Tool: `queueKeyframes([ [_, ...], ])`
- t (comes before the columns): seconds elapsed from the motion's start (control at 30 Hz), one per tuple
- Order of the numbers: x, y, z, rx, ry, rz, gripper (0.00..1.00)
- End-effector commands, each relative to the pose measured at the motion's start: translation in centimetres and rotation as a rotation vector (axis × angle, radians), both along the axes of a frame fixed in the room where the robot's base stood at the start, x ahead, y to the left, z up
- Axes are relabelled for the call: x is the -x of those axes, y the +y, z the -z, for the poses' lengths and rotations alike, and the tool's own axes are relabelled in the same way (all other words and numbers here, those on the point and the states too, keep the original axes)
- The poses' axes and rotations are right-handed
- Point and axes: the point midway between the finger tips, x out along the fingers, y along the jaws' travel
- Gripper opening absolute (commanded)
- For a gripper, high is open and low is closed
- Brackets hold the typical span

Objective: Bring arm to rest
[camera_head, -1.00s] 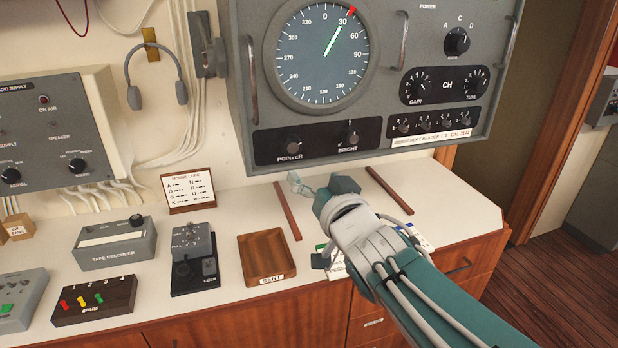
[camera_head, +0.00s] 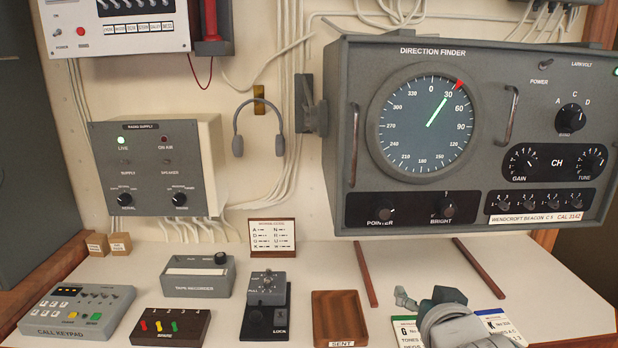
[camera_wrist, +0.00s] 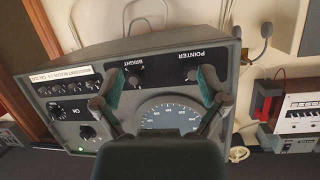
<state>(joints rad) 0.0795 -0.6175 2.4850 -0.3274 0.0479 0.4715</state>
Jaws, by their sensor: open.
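My gripper (camera_head: 425,299) is at the lower right of the head view, over the counter and below the direction finder (camera_head: 340,130). Its fingers are apart with nothing seen between them. Most of my arm is below the picture edge. In the wrist view, my gripper (camera_wrist: 160,80) shows two green fingers spread wide in front of the direction finder (camera_wrist: 150,75), which appears upside down. No object is held there.
Cards (camera_head: 408,333) lie near my gripper. Headphones (camera_head: 258,130) hang on the wall.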

Motion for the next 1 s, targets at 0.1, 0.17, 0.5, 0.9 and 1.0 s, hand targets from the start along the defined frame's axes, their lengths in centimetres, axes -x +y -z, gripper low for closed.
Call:
queueKeyframes([
  [0.1,2.4,0.0,2.6,0.034,0.184,0.010,0.93],
  [0.17,3.8,0.3,3.9,0.046,0.282,-0.001,0.93],
  [0.5,11.6,2.9,8.6,0.071,0.707,-0.164,0.93],
  [0.9,12.4,3.1,8.9,0.072,0.743,-0.185,0.93],
  [1.0,12.3,3.1,8.9,0.072,0.742,-0.185,0.93],
])
